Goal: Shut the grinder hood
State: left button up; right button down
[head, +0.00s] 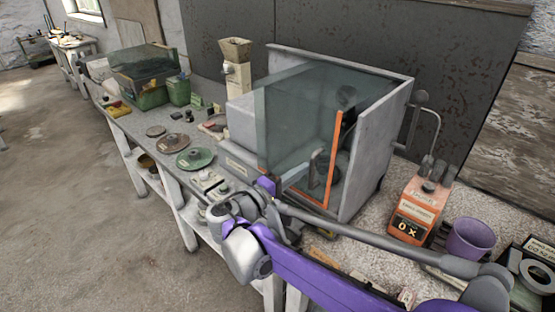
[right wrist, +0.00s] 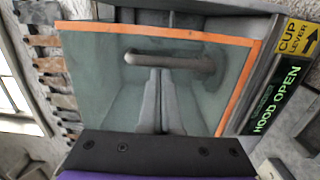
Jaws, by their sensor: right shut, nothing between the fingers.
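The grinder hood (head: 290,115) is a tinted clear panel with orange edging on the grey grinder housing (head: 372,140), at the centre of the head view. In the right wrist view the hood pane (right wrist: 100,75) fills the middle, with a grey bar handle (right wrist: 200,62) across it. A lit green sign (right wrist: 277,95) beside it reads HOOD OPEN. My right gripper (head: 267,186) is at the hood's lower left front. Its shut, empty fingers (right wrist: 160,74) point at the handle and overlap it in view; I cannot tell whether they touch. My left gripper is out of view.
An orange box (head: 419,208) with a counter and a purple cup (head: 470,239) stand right of the grinder. Discs, including a green one (head: 195,159), lie on the bench to the left, before a green crate (head: 150,97). The floor at left is clear.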

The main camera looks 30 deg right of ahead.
aim_at(312, 179)
jog(key=shift+s+d, duration=0.35)
jog(key=shift+s, duration=0.5)
jog(key=shift+s+d, duration=0.3)
jog(key=shift+s, duration=0.55)
jog(key=shift+w, duration=0.1)
